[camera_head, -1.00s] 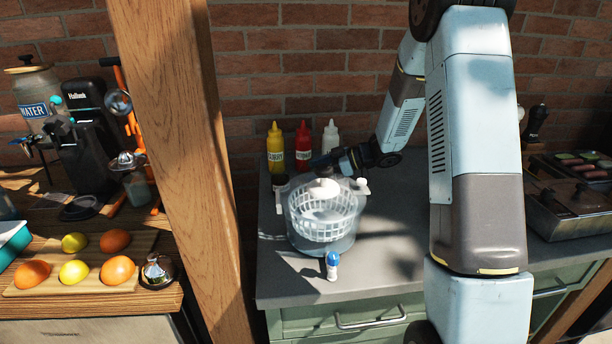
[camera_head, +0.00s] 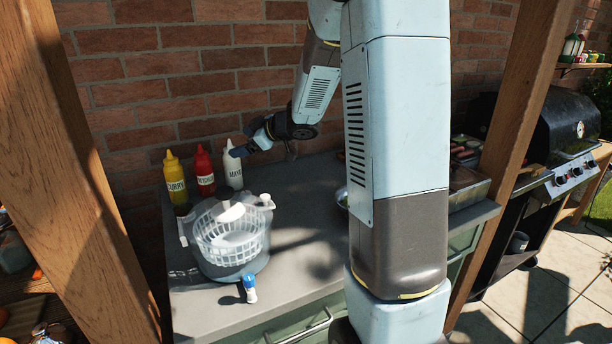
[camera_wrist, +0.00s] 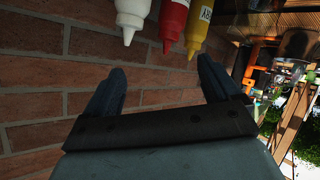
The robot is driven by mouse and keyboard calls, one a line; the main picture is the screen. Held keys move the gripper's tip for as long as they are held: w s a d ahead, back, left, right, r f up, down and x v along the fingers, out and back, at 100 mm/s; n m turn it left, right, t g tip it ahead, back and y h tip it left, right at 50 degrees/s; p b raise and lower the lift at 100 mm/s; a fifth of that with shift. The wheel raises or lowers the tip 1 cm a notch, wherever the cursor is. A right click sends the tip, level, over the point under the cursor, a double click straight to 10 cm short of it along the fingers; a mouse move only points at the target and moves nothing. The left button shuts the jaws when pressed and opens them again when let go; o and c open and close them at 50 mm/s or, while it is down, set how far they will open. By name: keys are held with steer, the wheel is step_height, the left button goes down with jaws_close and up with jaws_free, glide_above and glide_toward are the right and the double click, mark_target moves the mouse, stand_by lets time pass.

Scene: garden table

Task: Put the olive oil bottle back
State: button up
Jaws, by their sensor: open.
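I cannot make out an olive oil bottle in either view. My gripper (camera_head: 240,151) is open, with nothing between its fingers. In the head view it is level with the top of the white mayo bottle (camera_head: 233,172), close to its right side; I cannot tell whether they touch. In the wrist view, which is upside down, the spread fingers (camera_wrist: 162,72) face the brick wall. The white bottle (camera_wrist: 131,14), a red bottle (camera_wrist: 173,18) and a yellow bottle (camera_wrist: 197,25) hang inverted at the top of that view.
The yellow curry bottle (camera_head: 176,182) and red bottle (camera_head: 204,172) stand left of the mayo. A salad spinner (camera_head: 232,258) and a small blue-capped shaker (camera_head: 250,288) are in front on the grey counter (camera_head: 302,215). A black grill (camera_head: 535,140) stands right, beyond a wooden post (camera_head: 505,130).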

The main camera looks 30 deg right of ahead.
steer(key=s+d+r+m+t+h, duration=0.1)
steer(key=s+d+r+m+h, duration=0.35)
steer(key=s, duration=0.25)
steer(key=s+d+r+m+h, duration=0.3)
steer(key=s+r+m+h, duration=0.15)
steer(key=s+r, duration=0.2)
steer(key=s+a+f+m+g, duration=0.1)
steer(key=s+a+f+g, duration=0.1)
steer(key=s, duration=1)
steer(key=s+a+f+m+g+y, duration=0.1)
steer(key=s+a+f+m+g, duration=0.1)
steer(key=s, duration=1)
steer(key=shift+a+f+g, duration=0.4)
steer(key=shift+a+g, duration=0.4)
steer(key=shift+g, duration=0.1)
